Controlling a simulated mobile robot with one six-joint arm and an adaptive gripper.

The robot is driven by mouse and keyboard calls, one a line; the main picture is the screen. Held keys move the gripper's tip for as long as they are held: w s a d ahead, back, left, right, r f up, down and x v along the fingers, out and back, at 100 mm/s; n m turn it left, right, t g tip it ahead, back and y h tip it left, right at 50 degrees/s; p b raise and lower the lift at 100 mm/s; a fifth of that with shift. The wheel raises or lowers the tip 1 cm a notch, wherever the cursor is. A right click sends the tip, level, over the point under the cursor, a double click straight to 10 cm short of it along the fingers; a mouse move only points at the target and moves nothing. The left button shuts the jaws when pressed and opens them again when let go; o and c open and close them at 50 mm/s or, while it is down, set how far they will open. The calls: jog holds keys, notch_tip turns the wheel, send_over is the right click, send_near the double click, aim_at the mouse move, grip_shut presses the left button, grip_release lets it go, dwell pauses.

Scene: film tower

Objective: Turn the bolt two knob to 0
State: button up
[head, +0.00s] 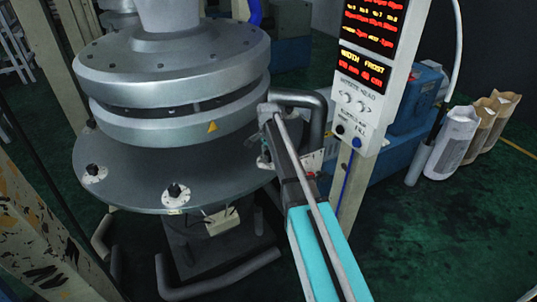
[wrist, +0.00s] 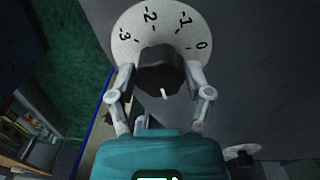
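In the wrist view, a black knob (wrist: 162,72) sits on a round white dial (wrist: 127,27) marked -3, -2, -1 and 0. A white mark shows on the knob's near side, pointing down in the picture, away from the numbers. My gripper (wrist: 160,68) has one finger on each side of this knob. The right finger looks very close to it and a thin gap seems to show at the left; contact is unclear. In the head view, my arm reaches the right rim of the metal flange (head: 135,190); the fingers and knob are mostly hidden there.
Another knob (wrist: 243,158) shows low in the wrist view. A bent pipe (head: 318,112) and a display panel (head: 368,65) stand close to my arm.

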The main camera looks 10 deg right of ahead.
jog(key=c, duration=0.4)
jog(key=shift+a, duration=0.15)
jog(key=shift+c, duration=0.5)
jog(key=shift+n, duration=0.4)
jog(key=n, duration=0.3)
jog(key=shift+n, duration=0.3)
jog(key=n, duration=0.9)
jog(key=shift+s+d, duration=0.1)
jog(key=shift+d, duration=0.1)
jog(key=n, duration=0.4)
jog(key=shift+t, duration=0.3)
jog(key=shift+n, duration=0.3)
